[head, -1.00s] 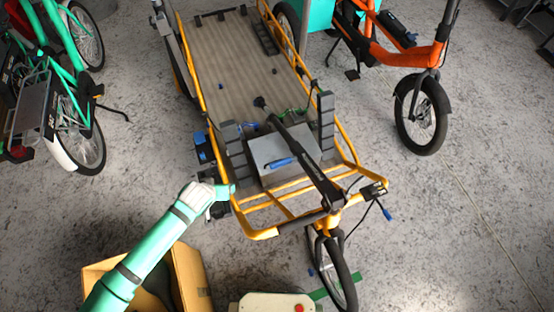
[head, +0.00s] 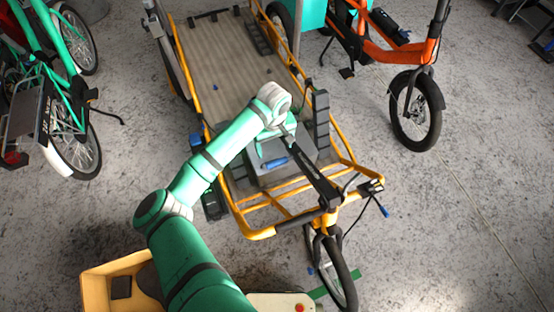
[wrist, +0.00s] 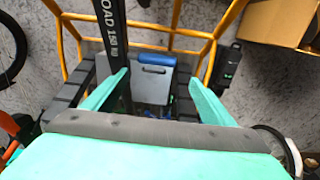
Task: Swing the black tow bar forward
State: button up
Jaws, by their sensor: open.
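The black tow bar (head: 315,178) slants across the front of the yellow cargo bike frame (head: 262,232), above a grey box. In the wrist view the tow bar (wrist: 112,35) shows white lettering and runs down between my fingers, close to the left one. My gripper (wrist: 159,78) is open, its two green fingers spread wide. In the head view my gripper (head: 288,130) is over the bar's rear part and hides that end. I cannot tell whether a finger touches the bar.
The grey box with a blue handle (head: 273,164) lies under the bar; its lid (wrist: 152,83) shows between my fingers. Dark upright blocks (head: 321,120) flank it. An orange bike (head: 400,58) stands at right, with clear floor in front.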

aim_at(277, 161)
jog(key=f, duration=0.7)
jog(key=d+f, duration=0.1)
jog(key=f, duration=0.2)
jog(key=shift+w+f, duration=0.1)
jog(key=shift+f, duration=0.2)
jog(key=shift+a, duration=0.15)
